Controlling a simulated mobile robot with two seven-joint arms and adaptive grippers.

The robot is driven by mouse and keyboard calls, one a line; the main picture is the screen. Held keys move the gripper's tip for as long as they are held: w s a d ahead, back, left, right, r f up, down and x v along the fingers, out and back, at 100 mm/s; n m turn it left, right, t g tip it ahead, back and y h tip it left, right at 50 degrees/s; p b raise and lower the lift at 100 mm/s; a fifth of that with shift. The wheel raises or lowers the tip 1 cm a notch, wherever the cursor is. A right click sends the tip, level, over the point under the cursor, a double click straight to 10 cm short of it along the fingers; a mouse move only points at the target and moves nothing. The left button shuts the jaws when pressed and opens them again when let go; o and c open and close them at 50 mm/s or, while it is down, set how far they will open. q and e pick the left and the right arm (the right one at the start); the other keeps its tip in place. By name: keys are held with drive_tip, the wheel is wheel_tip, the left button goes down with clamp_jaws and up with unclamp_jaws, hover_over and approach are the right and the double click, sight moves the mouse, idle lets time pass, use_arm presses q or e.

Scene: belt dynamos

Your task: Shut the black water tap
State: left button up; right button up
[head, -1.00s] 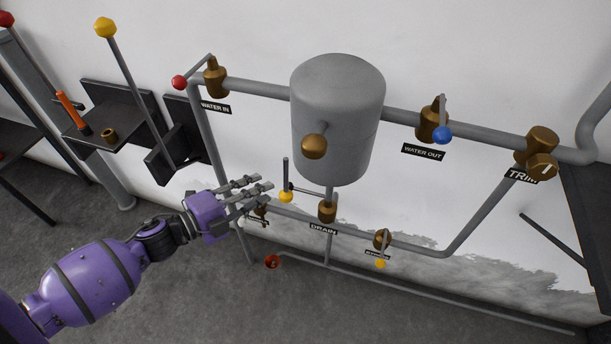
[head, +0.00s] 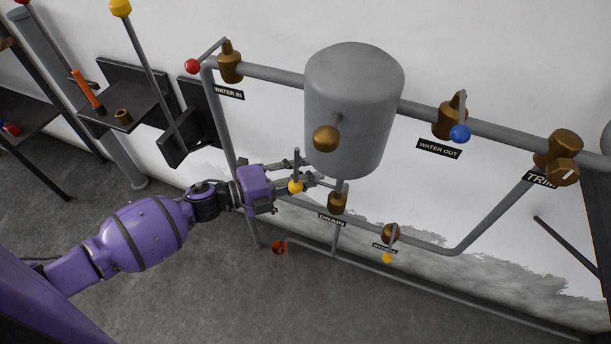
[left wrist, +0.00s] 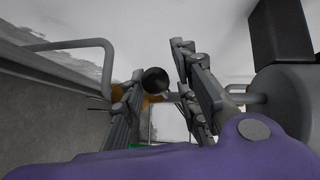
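My left gripper (head: 314,171) reaches in from the left, just below the grey tank, with its fingers spread apart. In the left wrist view, a dark round knob (left wrist: 155,80) lies between the open fingers (left wrist: 160,68), with brass behind it; I cannot tell whether the fingers touch it. No tap in the head view is plainly black. A brass valve under the gripper is now hidden by it. My right gripper is not in view.
The grey tank (head: 352,115) stands just above the gripper. Other valves are a red-balled one (head: 230,65), a blue-balled one (head: 447,120) and a yellow-balled one (head: 390,233). A red fitting (head: 279,248) sits low. The floor below the arm is clear.

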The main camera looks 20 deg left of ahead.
use_arm(q)
clamp_jaws()
drive_tip(key=shift+w+r, duration=0.1)
idle(0.3)
